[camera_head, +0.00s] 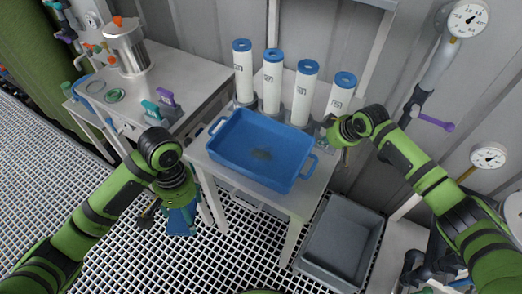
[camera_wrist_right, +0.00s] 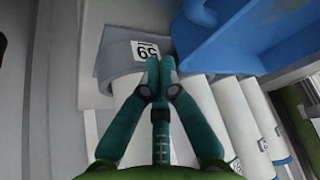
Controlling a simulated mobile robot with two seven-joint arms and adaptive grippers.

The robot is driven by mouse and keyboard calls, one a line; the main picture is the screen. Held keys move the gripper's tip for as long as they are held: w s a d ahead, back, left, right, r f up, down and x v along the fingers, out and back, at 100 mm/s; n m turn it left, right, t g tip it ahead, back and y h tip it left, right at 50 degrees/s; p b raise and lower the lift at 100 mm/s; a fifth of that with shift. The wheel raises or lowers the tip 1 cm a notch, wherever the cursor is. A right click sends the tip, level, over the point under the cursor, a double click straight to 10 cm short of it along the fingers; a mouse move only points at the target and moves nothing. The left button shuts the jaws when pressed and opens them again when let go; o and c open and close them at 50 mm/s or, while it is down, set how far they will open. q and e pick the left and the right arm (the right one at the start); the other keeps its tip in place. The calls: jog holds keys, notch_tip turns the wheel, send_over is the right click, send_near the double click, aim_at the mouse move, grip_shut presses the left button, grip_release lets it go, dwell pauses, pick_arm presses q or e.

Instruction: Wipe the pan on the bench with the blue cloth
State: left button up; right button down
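The blue pan (camera_head: 225,150) sits on the bench (camera_head: 296,204), with a dark smudge (camera_head: 262,154) on its floor. A blue cloth (camera_head: 181,218) hangs below my left gripper (camera_head: 174,200), in front of and lower than the bench's left edge. The left fingers are mostly hidden, but the cloth hangs from them. My right gripper (camera_head: 330,122) is beside the pan's right back corner, near the white cylinders. In the right wrist view, the right gripper (camera_wrist_right: 159,63) has its fingertips together with nothing seen between them. The blue pan (camera_wrist_right: 225,35) fills that view's upper right.
Several white cylinders with blue tops (camera_head: 272,80) stand along the bench's back in grey holders. A grey bin (camera_head: 340,240) stands at the bench's right. A side table (camera_head: 180,70) with a steel pot (camera_head: 128,48) is at the left. A gauge (camera_head: 466,18) and pipe are at the right.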

pick_arm(q)
jog(key=shift+f+b, duration=1)
pick_arm(e)
jog(key=shift+f, duration=1.9)
pick_arm(q)
jog(key=shift+w, duration=0.1)
jog(key=w+d+r+m+t, duration=0.1)
jog(key=w+d+m, duration=0.3)
jog(key=m, duration=0.3)
jog(key=w+d+m+y, duration=0.1)
jog(key=w+d+m, duration=0.3)
jog(key=w+m, duration=0.3)
jog(key=w+d+r+m+t, duration=0.1)
jog(key=w+d+m, duration=0.4)
jog(key=m, duration=0.3)
jog(key=shift+w+r+t+y, duration=0.3)
jog(key=shift+w+r, duration=0.05)
jog(key=shift+w, duration=0.05)
jog(key=w+d+r+m+t+h, duration=0.1)
jog(key=w+d+m, duration=0.35)
jog(key=m, duration=0.95)
send_over(261, 153)
jog(key=shift+h, duration=0.3)
jog(key=shift+s+d+f, duration=0.1)
jog(key=shift+s+f, duration=0.05)
jog(key=shift+f, duration=1.2)
jog(key=shift+s+d+f, duration=0.1)
jog(key=shift+s+f, duration=0.05)
jog(key=shift+f, duration=1.2)
jog(key=shift+f, duration=1)
